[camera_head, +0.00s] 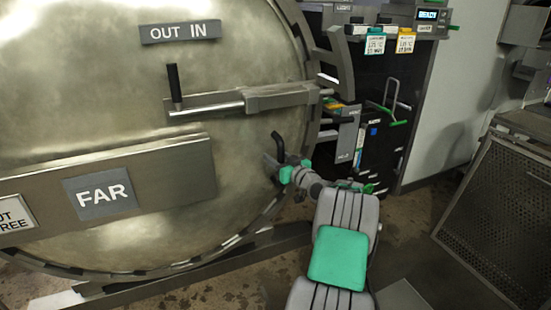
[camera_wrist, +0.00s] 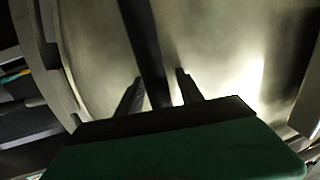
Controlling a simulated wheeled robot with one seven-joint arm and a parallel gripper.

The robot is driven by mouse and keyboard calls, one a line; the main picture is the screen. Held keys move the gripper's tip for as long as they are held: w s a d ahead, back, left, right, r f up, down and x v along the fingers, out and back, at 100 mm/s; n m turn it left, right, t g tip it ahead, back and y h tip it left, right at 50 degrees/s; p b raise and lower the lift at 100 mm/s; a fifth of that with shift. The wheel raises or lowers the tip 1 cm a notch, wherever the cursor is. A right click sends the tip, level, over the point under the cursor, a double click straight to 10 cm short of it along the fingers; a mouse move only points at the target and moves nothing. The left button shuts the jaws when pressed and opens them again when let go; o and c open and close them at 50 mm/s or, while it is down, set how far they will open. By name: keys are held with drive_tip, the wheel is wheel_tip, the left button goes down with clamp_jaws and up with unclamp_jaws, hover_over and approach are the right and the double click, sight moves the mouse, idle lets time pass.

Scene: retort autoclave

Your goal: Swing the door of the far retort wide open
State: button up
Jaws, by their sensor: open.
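The far retort's round metal door (camera_head: 95,110) fills the left of the head view, with a FAR plate (camera_head: 100,194) on its band. A bolt (camera_head: 205,108) with an upright black knob (camera_head: 174,85) crosses it; the knob is below the OUT side of the OUT IN sign (camera_head: 180,32). A dark curved handle (camera_head: 279,143) stands near the door's right edge. My gripper (camera_head: 272,163) is at this handle, open. In the wrist view the dark handle bar (camera_wrist: 143,40) passes between the two fingers (camera_wrist: 158,80); I cannot tell whether they touch it.
A dark rack (camera_head: 385,150) with tags and a small display (camera_head: 428,14) stands right of the retort. A perforated metal cage (camera_head: 500,210) is at the far right. Floor (camera_head: 405,225) shows between the rack and cage. A low rail (camera_head: 215,262) runs under the door.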

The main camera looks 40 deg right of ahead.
clamp_jaws()
idle(0.4)
idle(1.0)
